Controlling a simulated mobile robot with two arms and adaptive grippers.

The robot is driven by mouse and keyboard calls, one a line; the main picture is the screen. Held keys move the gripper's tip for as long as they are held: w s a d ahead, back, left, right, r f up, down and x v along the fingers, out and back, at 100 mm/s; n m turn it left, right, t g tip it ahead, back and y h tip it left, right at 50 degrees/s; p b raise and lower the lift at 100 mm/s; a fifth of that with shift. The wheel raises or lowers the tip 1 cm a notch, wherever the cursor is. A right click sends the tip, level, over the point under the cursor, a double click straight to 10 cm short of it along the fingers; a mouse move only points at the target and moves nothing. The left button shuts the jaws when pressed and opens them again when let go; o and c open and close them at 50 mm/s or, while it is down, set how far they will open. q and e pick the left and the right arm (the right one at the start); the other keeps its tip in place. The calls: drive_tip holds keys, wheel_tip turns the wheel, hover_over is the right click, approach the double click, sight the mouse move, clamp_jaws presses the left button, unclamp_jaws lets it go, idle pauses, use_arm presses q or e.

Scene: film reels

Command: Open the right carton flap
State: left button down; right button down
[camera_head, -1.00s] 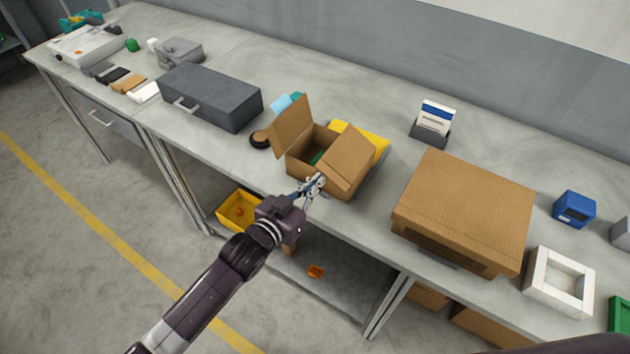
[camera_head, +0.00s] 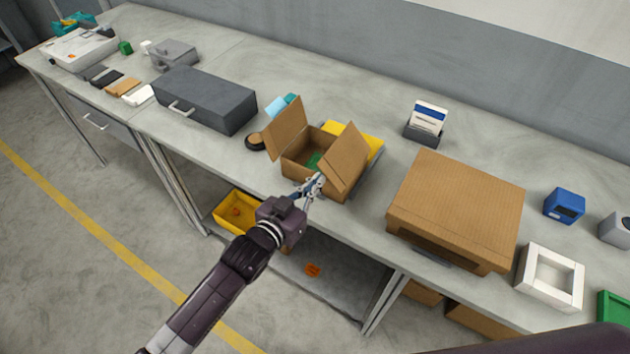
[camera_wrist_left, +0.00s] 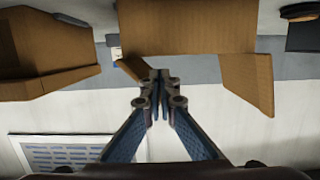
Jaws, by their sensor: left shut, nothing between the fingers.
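The small open carton (camera_head: 302,165) stands on the workbench with something green inside. Its left flap (camera_head: 285,128) stands up, leaning outward. Its right flap (camera_head: 346,160) is raised at a steep slant over the right side. My left gripper (camera_head: 314,184) is at the carton's front, its tips close to the right flap's lower near edge; I cannot tell if they touch. In the left wrist view the gripper (camera_wrist_left: 160,76) is shut and empty below the carton (camera_wrist_left: 185,28), with a flap (camera_wrist_left: 248,82) hanging on the right. My right gripper is not in view.
A large cardboard box (camera_head: 460,200) stands to the carton's right. A yellow item (camera_head: 366,139) lies behind it, and a dark round item (camera_head: 255,141) lies to its left. A grey case (camera_head: 205,100) is further left. A yellow bin (camera_head: 237,212) sits on the lower shelf.

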use_arm(q)
drive_tip(key=shift+s+d+r+p, duration=0.45)
drive_tip(key=shift+d+r, duration=0.1)
drive_tip(key=shift+s+d+r+p, duration=0.25)
drive_tip(key=shift+d+r+p, duration=0.05)
drive_tip(key=shift+d+p, duration=0.15)
drive_tip(key=shift+s+d, duration=0.2)
drive_tip(key=s+a+p, duration=0.5)
drive_tip(key=s+a, duration=0.2)
drive_tip(key=shift+a, duration=0.15)
idle(0.6)
